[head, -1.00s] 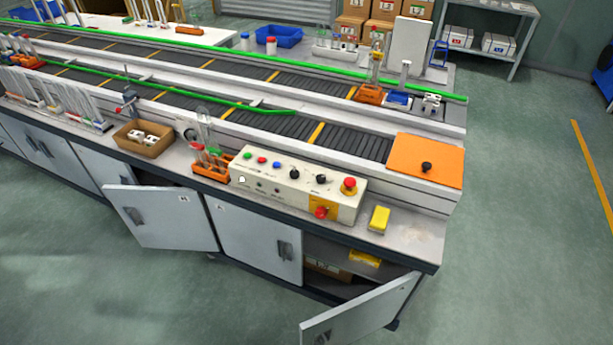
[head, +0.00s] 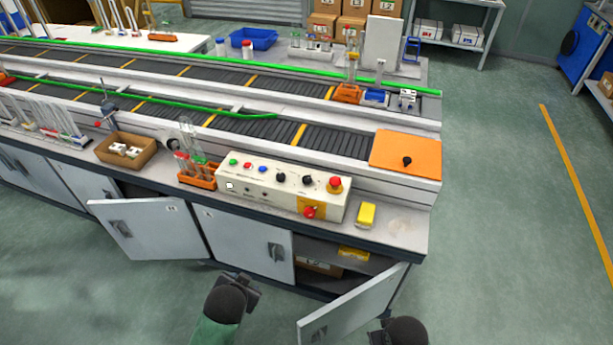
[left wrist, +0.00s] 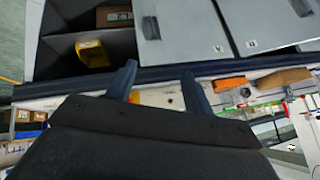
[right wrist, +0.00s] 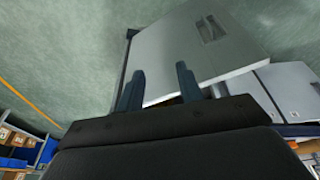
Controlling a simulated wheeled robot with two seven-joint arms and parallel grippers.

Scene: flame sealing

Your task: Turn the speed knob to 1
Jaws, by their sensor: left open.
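The cream control panel (head: 283,189) stands on the front edge of the bench. Its sloped face carries coloured buttons and two black knobs, a left one (head: 280,178) and a right one (head: 307,181). Their labels and settings are too small to read. My left gripper (head: 240,281) is low in front of the cabinet, apart from the panel. In the left wrist view its fingers (left wrist: 160,76) are spread and empty. My right gripper (head: 381,335) is at the bottom edge, by the open cabinet door. In the right wrist view its fingers (right wrist: 158,84) are apart and empty.
A red emergency button (head: 335,183) and a red switch on a yellow plate (head: 310,211) sit at the panel's right. An orange tube rack (head: 197,176) stands left of it, a yellow block (head: 366,215) right. An open cabinet door (head: 352,305) juts out near my right gripper.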

